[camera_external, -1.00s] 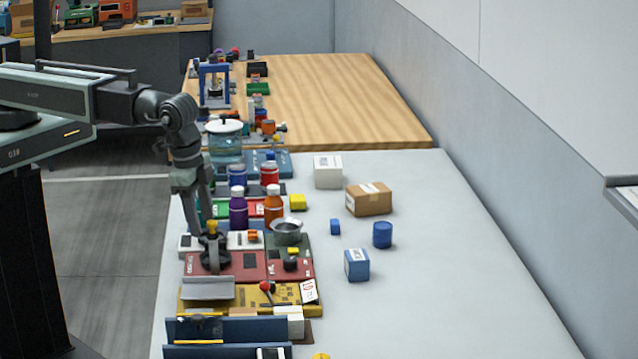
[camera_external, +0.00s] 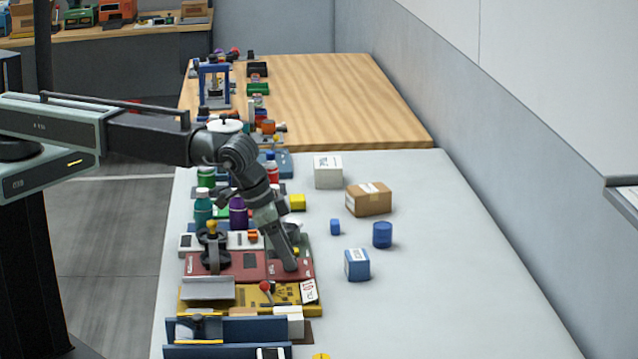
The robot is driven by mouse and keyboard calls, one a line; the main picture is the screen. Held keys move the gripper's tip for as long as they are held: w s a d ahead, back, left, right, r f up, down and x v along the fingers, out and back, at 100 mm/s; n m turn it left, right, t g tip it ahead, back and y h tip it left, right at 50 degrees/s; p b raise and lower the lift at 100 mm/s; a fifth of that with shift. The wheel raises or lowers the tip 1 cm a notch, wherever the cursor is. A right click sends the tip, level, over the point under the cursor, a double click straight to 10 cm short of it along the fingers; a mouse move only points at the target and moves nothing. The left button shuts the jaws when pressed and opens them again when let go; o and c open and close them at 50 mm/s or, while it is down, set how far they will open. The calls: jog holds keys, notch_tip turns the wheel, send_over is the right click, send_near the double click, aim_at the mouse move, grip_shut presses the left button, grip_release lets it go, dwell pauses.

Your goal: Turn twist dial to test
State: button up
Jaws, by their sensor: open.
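My gripper (camera_external: 289,265) points down at the right part of the red panel (camera_external: 253,268) on the near half of the pale table. A small dark knob, which may be the twist dial, was visible at that spot earlier; it is now hidden behind my gripper. I cannot tell whether the fingers touch it. The panel's small white lettering is too small to read. The fingers are small and partly merged with the wrist in this view.
A dark valve-like wheel with a yellow top (camera_external: 212,250) stands left of my gripper. A yellow panel with a red-knobbed lever (camera_external: 266,287) lies just in front. Bottles, including a purple one (camera_external: 238,213), stand behind.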

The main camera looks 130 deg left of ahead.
jog(key=shift+w+f, duration=0.1)
jog(key=shift+f, duration=0.2)
grip_shut()
jog(key=shift+a+m, duration=0.1)
jog(key=shift+m, duration=0.2)
jog(key=m+t+h, duration=0.1)
jog(key=m, duration=0.2)
jog(key=shift+a, duration=0.1)
jog(key=m+h, duration=0.2)
jog(key=m, duration=0.3)
jog(key=shift+a, duration=0.1)
jog(key=m+h, duration=0.1)
jog(key=m, duration=0.3)
jog(key=shift+a+h, duration=0.15)
jog(key=shift+h, duration=0.25)
jog(key=shift+m+g+h, duration=0.4)
jog(key=shift+m+h, duration=0.2)
jog(key=shift+m, duration=1.4)
